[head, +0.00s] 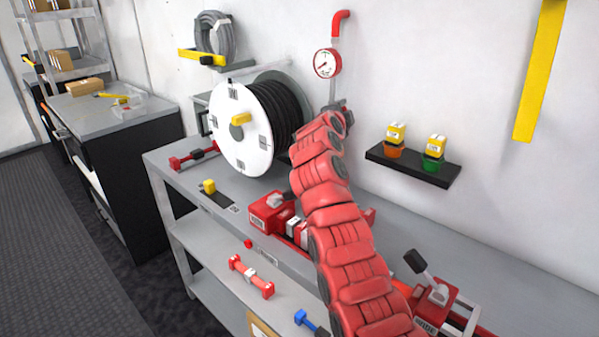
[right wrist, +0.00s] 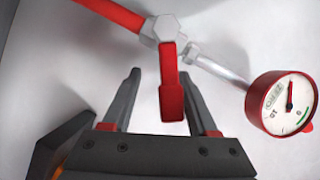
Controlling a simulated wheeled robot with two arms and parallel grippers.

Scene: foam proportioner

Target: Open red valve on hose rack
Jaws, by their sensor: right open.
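In the right wrist view, the red valve handle (right wrist: 172,95) hangs from a grey hexagonal fitting (right wrist: 163,30) and points toward my gripper. My right gripper (right wrist: 159,76) is open, with one finger on each side of the handle. Gaps show on both sides, so the fingers look apart from it. In the head view, my right gripper (head: 338,106) is at the wall pipe below the gauge, beside the hose reel (head: 240,150). The valve is mostly hidden there by my red arm. My left gripper is not in view.
A round pressure gauge (right wrist: 282,103) sits right of the handle; it also shows in the head view (head: 327,63). A black wall shelf (head: 412,166) with small yellow-topped items is to the right. Red fittings (head: 270,212) stand on the grey bench (head: 520,262) below my arm.

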